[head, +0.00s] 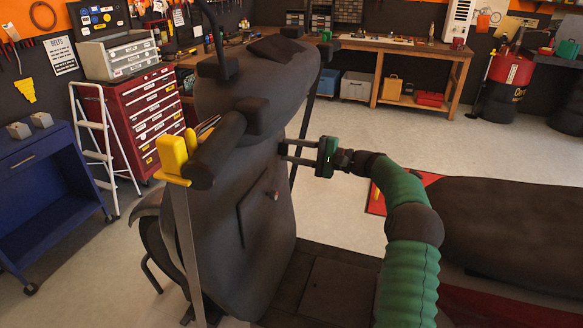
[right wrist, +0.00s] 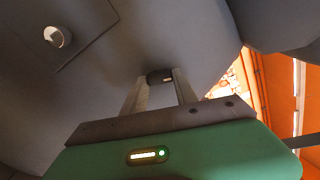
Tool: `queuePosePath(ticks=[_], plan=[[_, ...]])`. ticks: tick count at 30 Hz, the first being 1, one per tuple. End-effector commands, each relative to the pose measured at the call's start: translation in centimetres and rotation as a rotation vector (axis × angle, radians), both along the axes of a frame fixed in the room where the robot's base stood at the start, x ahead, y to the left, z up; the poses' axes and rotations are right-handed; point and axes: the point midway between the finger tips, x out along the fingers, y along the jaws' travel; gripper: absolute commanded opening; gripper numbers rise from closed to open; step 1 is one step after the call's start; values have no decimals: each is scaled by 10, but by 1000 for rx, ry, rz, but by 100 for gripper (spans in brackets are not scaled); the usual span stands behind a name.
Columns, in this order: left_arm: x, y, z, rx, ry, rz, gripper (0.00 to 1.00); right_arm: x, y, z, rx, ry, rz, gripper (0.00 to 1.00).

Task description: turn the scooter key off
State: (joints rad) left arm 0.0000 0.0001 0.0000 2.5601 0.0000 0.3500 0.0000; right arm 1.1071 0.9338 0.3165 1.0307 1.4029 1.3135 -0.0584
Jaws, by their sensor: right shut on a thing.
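The dark grey scooter (head: 240,200) stands in the middle of the head view, its handlebar at the top left. My right gripper (head: 284,150) reaches in from the right, with its fingertips against the scooter's front panel. In the right wrist view the two fingers (right wrist: 160,84) close around a small dark piece (right wrist: 160,76) at the panel, seemingly the key at its switch. Its exact turn angle cannot be made out. My left gripper is not in view.
A small round knob (head: 272,195) sits lower on the panel and also shows in the wrist view (right wrist: 57,37). A yellow-topped post (head: 174,155) stands by the left handlebar. A dark padded seat (head: 510,230) lies at the right.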

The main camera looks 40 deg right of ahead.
Motion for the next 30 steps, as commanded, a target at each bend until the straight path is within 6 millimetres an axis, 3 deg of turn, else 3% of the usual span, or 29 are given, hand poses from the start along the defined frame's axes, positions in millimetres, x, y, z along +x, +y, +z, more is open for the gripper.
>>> queuePosePath(ticks=[1,3,12,30], plan=[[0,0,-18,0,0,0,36,-1,-1,-12,-35,-13,0,0],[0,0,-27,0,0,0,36,-1,0,-11,-84,-38,1,0],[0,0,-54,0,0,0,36,-1,0,-9,-234,-111,3,0],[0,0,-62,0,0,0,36,-1,1,-7,-294,-140,7,0]])
